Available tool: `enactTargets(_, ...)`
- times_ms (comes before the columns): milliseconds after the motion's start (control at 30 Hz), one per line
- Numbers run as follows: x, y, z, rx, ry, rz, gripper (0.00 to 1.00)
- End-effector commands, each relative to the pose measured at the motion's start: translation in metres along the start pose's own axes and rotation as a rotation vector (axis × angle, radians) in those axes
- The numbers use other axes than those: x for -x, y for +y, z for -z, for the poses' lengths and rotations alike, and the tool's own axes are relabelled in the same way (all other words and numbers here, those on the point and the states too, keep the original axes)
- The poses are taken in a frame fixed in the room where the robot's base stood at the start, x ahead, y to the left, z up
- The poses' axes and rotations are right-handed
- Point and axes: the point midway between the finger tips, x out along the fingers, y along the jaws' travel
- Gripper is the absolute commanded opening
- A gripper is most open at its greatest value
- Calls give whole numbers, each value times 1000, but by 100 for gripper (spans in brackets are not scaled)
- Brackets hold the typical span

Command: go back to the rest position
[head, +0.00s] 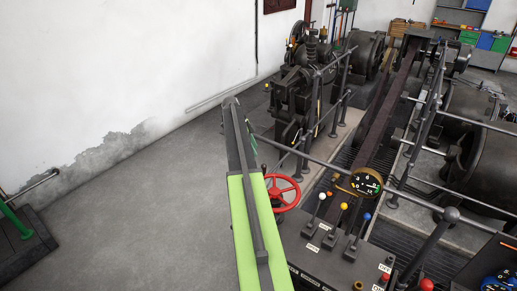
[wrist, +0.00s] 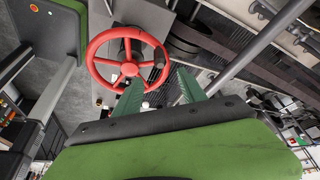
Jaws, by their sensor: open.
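My gripper (wrist: 160,80) shows in the wrist view as two green fingers standing apart, with no object held between them. A red handwheel (wrist: 129,68) with spokes lies beyond the fingertips, up and to the left. The left finger overlaps its lower rim in the picture; I cannot tell whether they touch. In the head view the handwheel (head: 282,191) stands just right of my green and grey arm, at the left end of a control console. My gripper is mostly hidden behind my arm there.
The dark console (head: 325,262) carries levers with white (head: 322,196), yellow (head: 343,206) and blue (head: 367,216) knobs and a round gauge (head: 366,182). Railings (head: 310,110) and heavy machines stand behind it. The grey floor (head: 150,205) at left is clear, up to a white wall.

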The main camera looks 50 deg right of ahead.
Motion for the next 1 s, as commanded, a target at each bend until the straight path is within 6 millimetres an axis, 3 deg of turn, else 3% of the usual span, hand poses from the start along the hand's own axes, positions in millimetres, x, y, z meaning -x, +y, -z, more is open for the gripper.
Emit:
enactTargets(33, 22, 0, 4, 1, 0, 0, 49)
enactTargets(200, 40, 0, 2, 0, 0, 1, 49)
enactTargets(767, 37, 0, -5, 4, 0, 3, 49)
enactTargets(867, 37, 5, -46, 45, 0, 19, 49)
enactTargets(933, 39, 15, -96, 98, -1, 41, 49)
enactTargets(1000, 41, 43, -152, 163, -2, 67, 49)
